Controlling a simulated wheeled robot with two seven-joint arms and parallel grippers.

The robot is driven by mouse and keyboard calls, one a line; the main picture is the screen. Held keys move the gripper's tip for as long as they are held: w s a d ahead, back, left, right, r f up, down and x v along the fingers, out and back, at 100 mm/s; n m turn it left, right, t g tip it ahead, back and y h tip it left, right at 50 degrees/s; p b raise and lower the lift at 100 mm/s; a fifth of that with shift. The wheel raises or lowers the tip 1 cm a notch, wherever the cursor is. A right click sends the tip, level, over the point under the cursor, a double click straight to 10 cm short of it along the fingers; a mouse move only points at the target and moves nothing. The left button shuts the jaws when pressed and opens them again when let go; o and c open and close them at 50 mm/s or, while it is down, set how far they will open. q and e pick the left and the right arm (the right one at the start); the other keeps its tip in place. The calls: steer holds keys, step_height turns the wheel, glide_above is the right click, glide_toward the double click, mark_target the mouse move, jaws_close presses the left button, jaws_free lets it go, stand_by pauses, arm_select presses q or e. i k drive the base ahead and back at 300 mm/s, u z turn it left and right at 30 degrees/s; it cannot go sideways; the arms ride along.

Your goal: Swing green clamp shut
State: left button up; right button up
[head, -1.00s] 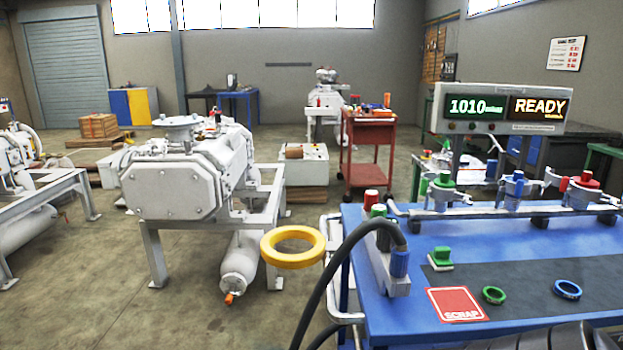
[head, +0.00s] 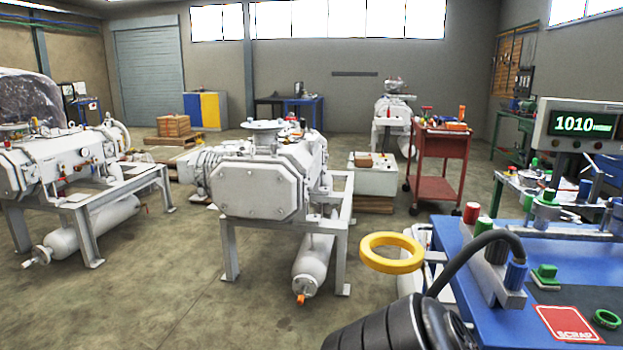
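A grey fitting with a green top (head: 546,198) stands on the rail at the back of the blue workbench, at the right of the head view. It is small here, and I cannot tell whether a clamp on it is open or shut. Neither of my grippers shows. A dark ribbed part at the bottom edge seems to be mine.
The blue workbench (head: 460,262) holds a red scrap mat (head: 567,323) and a thick black hose (head: 480,250). A yellow ring (head: 391,252) is at its left side. A white pump (head: 255,185) on a frame stands left. The floor (head: 150,290) at lower left is clear.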

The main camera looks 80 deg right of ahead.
mark_target(551, 210)
steer(key=z, duration=1.8)
